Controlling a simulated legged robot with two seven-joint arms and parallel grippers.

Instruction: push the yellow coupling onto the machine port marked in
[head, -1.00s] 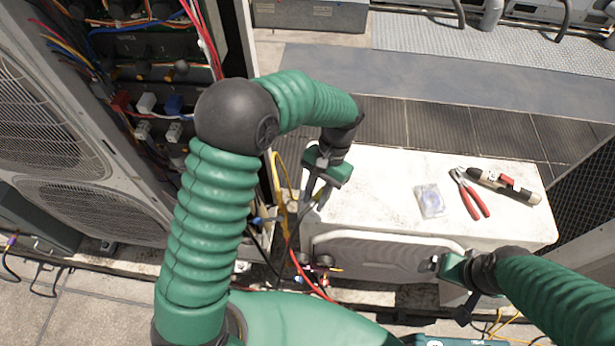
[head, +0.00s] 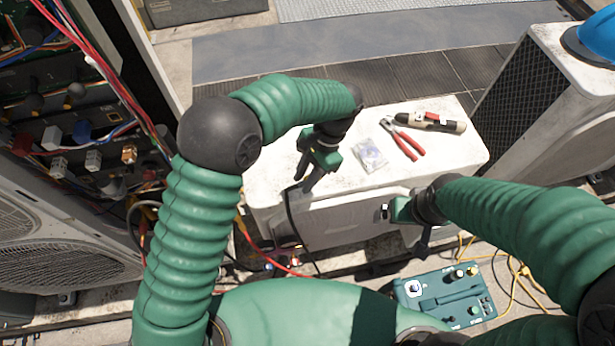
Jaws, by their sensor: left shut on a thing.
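My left gripper (head: 308,178) is over the front left of the white condenser top, fingers pointing down. It is shut on what looks like a black hose (head: 291,215), which hangs down the unit's front. I cannot make out a yellow coupling at its fingertips; the fingers and distance hide it. My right gripper (head: 410,225) is at the front of the same unit, beside its pale panel (head: 345,226); its jaws are too unclear to read. A teal machine (head: 428,312) with several knobs or ports lies at the lower right. Its markings are too small to read.
On the white unit (head: 268,172) lie a clear packet (head: 369,154), red pliers (head: 405,142) and a black-and-cream tool (head: 432,122). An open wiring cabinet (head: 70,110) stands left. Red hose (head: 262,250) and yellow hose (head: 515,290) run low around the units.

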